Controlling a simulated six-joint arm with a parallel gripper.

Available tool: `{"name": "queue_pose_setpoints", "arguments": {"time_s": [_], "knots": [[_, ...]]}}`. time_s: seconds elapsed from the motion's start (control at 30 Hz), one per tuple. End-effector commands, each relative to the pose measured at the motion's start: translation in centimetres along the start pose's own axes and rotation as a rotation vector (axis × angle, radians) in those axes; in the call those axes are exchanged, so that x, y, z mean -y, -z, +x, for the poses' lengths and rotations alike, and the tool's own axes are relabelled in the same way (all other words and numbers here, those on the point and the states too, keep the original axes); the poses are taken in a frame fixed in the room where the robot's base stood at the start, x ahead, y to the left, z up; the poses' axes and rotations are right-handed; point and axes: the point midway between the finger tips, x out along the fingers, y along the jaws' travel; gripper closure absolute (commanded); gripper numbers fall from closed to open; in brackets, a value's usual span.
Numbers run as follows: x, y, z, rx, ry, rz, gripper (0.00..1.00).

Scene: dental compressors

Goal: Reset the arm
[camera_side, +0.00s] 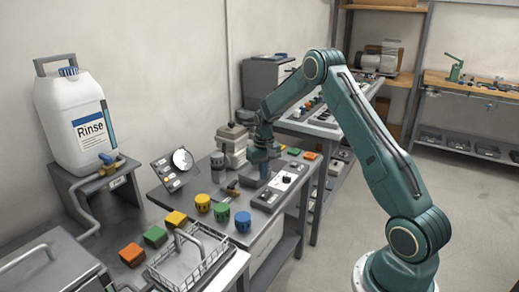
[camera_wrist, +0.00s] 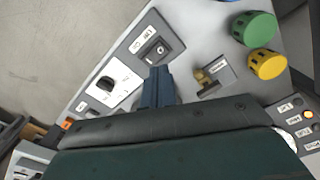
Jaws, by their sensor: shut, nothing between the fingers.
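My teal arm reaches from the right over the workbench in the side view. My gripper (camera_side: 264,174) points down over the bench top, close to the switch panel. In the wrist view my gripper (camera_wrist: 159,78) shows as dark blue fingers drawn together, with nothing seen between them. The fingertips appear near a black rocker switch (camera_wrist: 155,51) on a grey plate and a panel with a black knob (camera_wrist: 105,84). I cannot tell whether they touch the panel.
A brass valve (camera_wrist: 203,78) sits right of the fingers. Green (camera_side: 222,212), yellow (camera_side: 203,203) and blue (camera_side: 243,222) caps stand at the bench front, by a wire basket (camera_side: 190,258). A Rinse jug (camera_side: 75,120) stands left. Floor at right is clear.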

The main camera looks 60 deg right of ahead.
Motion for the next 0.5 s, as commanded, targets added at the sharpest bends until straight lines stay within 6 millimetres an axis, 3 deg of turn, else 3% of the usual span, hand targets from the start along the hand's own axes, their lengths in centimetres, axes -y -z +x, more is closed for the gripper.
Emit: {"name": "queue_pose_setpoints", "arguments": {"time_s": [0.27,0.5], "knots": [[0.1,0.0,-0.1,-0.002,0.000,-0.001,1.00],[1.1,-0.7,-2.5,-0.023,0.001,-0.022,1.00]]}}
